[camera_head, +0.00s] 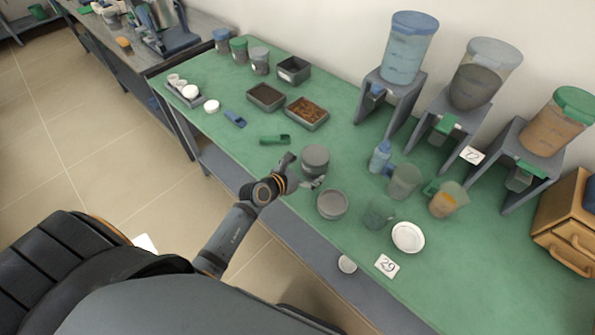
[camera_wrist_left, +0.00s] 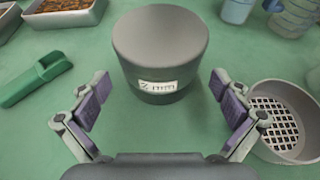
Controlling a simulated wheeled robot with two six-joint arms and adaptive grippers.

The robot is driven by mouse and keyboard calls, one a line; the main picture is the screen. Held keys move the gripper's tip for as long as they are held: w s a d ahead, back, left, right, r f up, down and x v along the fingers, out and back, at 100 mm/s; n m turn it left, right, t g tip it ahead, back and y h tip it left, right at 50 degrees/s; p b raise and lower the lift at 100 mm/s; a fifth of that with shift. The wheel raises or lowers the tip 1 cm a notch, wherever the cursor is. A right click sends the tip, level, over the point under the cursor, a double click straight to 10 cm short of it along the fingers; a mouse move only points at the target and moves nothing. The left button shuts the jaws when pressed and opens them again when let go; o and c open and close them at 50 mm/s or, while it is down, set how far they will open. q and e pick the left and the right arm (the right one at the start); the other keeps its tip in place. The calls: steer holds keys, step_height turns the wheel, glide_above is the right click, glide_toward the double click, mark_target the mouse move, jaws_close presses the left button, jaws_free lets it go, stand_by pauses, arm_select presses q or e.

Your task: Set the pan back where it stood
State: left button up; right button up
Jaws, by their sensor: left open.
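A grey round stack (camera_head: 315,156) stands upright on the green bench top. In the left wrist view the stack (camera_wrist_left: 160,50) has a plain closed top and a white label, apparently reading 2 mm. I cannot tell whether the pan is part of it. My left gripper (camera_head: 303,172) is open and empty, close in front of the stack. Its purple-padded fingers (camera_wrist_left: 160,98) are spread to either side of the stack's near side, apart from it. A round sieve (camera_head: 332,204) stands close by; its square mesh (camera_wrist_left: 272,124) shows in the wrist view. My right gripper is out of view.
A green scoop (camera_head: 275,139) lies left of the stack, before two grey trays, one holding brown material (camera_head: 307,112). Bottle (camera_head: 380,157), beakers (camera_head: 404,181) and a white dish (camera_head: 408,237) stand to the right. Hoppers on stands (camera_head: 402,85) line the wall.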

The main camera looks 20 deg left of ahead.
arm_select(q)
steer(key=v, duration=0.8)
steer(key=shift+s+p, duration=0.1)
steer(key=shift+p, duration=0.3)
